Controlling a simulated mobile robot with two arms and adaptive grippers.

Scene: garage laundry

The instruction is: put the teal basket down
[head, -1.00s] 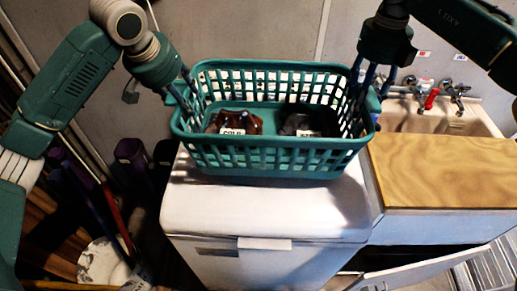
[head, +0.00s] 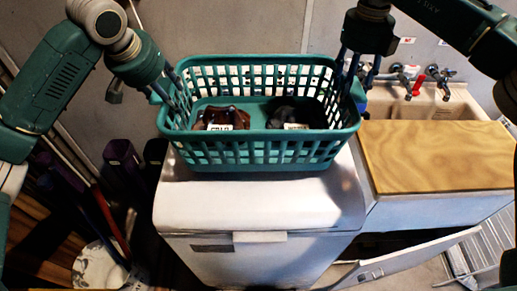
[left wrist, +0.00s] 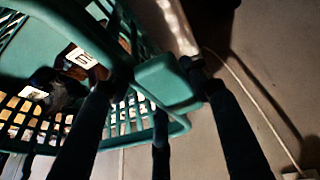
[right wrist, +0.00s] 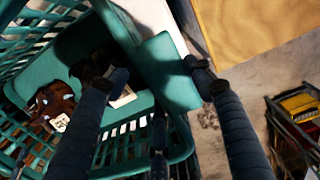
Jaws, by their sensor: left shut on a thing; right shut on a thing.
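The teal basket (head: 258,152) is upright above the white lidded appliance (head: 255,205) in the head view. I cannot tell whether its underside touches the lid. Inside lie a brown bundle (head: 222,117) and a dark bundle (head: 296,113), each with a white label. My left gripper (head: 180,98) is shut on the basket's left end, with the rim handle between its fingers in the left wrist view (left wrist: 160,76). My right gripper (head: 353,82) is shut on the right end, its fingers around the handle there in the right wrist view (right wrist: 160,72).
A wooden board top (head: 440,155) adjoins the appliance on the right, with a sink (head: 430,103) and red-handled tap behind it. An open white door (head: 410,262) and a wire rack (head: 482,245) are at lower right. Purple items and a white bucket (head: 98,266) crowd the left floor.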

